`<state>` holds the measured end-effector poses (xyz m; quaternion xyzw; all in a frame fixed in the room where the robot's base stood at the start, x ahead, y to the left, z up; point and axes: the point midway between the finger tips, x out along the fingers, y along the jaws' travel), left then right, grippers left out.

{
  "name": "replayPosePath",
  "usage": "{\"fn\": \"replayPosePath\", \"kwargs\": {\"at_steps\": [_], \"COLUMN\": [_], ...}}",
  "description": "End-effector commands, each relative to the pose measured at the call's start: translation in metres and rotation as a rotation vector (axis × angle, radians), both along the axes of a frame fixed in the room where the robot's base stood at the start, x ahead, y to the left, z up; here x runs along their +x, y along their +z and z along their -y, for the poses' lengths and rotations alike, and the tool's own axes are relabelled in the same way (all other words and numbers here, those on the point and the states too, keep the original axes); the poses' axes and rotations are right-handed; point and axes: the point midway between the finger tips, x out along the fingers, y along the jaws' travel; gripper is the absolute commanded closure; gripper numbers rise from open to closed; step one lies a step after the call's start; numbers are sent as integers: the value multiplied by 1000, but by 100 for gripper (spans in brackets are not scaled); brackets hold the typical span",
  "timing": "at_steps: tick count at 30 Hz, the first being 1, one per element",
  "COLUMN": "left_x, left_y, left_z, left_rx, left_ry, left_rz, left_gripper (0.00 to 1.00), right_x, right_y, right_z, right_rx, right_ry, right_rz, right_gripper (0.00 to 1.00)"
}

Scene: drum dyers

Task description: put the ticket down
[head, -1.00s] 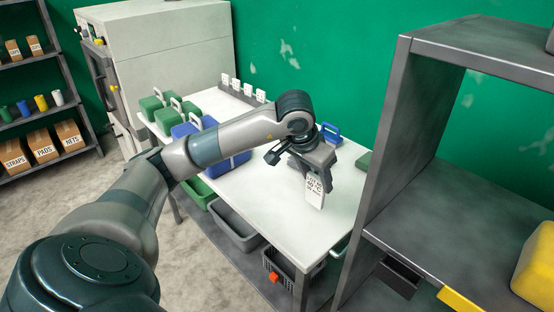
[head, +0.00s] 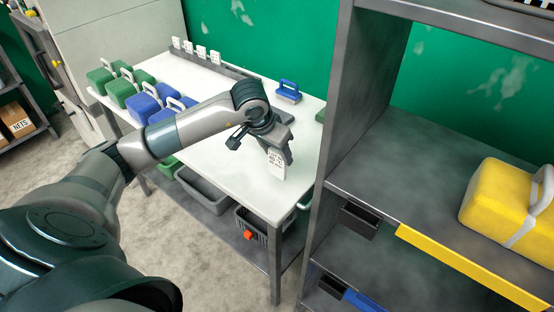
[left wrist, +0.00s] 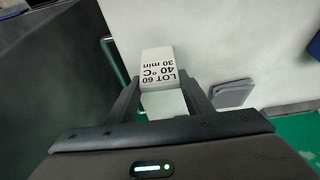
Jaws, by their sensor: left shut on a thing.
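The ticket (head: 277,163) is a small white card with black print. In the left wrist view the fingers (left wrist: 165,85) sit on both sides of the ticket. I cannot tell whether the ticket touches the table. My right gripper is not in view.
Green cases (head: 122,93) and blue cases (head: 145,108) stand at the table's left. A blue-handled block (head: 288,96) is at the back. White cards (head: 201,51) stand along a rail. A grey shelf (head: 344,125) with a yellow case (head: 497,200) rises at right.

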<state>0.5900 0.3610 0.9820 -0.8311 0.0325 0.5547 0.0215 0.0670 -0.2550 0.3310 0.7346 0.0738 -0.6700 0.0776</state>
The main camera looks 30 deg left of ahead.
Motion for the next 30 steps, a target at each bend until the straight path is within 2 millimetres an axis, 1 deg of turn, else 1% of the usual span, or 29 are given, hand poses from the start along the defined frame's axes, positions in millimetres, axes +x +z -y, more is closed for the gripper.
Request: {"fn": "replayPosePath", "kwargs": {"at_steps": [1,6,9,18,24,25,26,27,30], "left_x": [-1,-1,-1,0,0,0,0,0,0], "left_y": [-5,-24,-31,-33,-36,-35,-35,-35,-35], "left_z": [0,1,0,0,0,0,0,0,0], "left_rx": [0,-1,0,1,1,1,1,1,1], "left_ry": [0,1,0,-1,-1,-1,-1,-1,-1], "left_rz": [-4,-5,-2,-1,0,0,-1,-1,-1], "left_gripper": [76,76,76,76,76,47,40,35,35], "right_x": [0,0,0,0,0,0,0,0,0], "right_y": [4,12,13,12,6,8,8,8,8], "right_z": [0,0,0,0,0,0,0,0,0], "right_rx": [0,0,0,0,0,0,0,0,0], "right_ry": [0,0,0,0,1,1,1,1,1], "right_rz": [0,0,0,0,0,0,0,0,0], "right_gripper": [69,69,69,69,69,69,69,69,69]}}
